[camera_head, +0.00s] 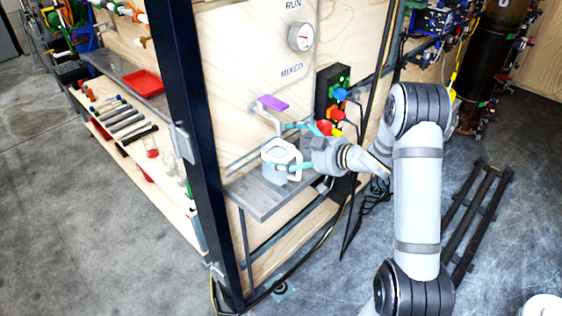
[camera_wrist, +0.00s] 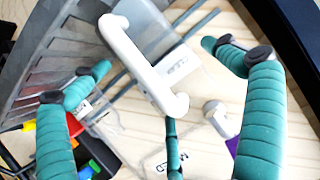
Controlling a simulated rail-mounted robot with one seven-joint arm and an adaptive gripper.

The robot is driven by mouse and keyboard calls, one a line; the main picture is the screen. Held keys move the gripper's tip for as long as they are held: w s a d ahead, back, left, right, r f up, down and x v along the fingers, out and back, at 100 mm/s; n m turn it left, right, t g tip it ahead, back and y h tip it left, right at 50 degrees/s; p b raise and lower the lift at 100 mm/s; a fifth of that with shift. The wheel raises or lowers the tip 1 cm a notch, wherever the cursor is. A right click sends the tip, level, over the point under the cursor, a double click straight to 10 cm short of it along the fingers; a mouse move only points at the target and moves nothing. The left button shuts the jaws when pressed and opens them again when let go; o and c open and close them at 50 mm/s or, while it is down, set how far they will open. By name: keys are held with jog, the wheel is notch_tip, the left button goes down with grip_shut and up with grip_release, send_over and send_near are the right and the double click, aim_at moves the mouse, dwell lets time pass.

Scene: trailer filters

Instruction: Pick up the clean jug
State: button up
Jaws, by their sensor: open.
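The jug (camera_head: 268,152) is clear with a white handle, and it stands on the grey shelf below the gauge panel. In the wrist view its white handle (camera_wrist: 140,60) crosses the space between my teal fingers, and its see-through body is faint behind it. A small label on it is too blurred to read. My gripper (camera_head: 284,146) is open at the jug, coming from the right. In the wrist view my gripper (camera_wrist: 158,68) has fingers on both sides of the handle, with no clear grip on it. Contact cannot be told.
The grey slatted shelf (camera_head: 252,196) has free room toward its front left. A purple lever (camera_head: 273,102) and coloured valve handles (camera_head: 333,114) are on the panel close to the jug. A dark post (camera_head: 188,130) rises left of the shelf. Black cables hang at the right.

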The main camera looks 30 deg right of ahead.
jog(key=shift+x, duration=0.85)
jog(key=shift+r, duration=0.1)
jog(key=c, duration=1.5)
jog(key=shift+c, duration=0.9)
jog(key=shift+r, duration=0.1)
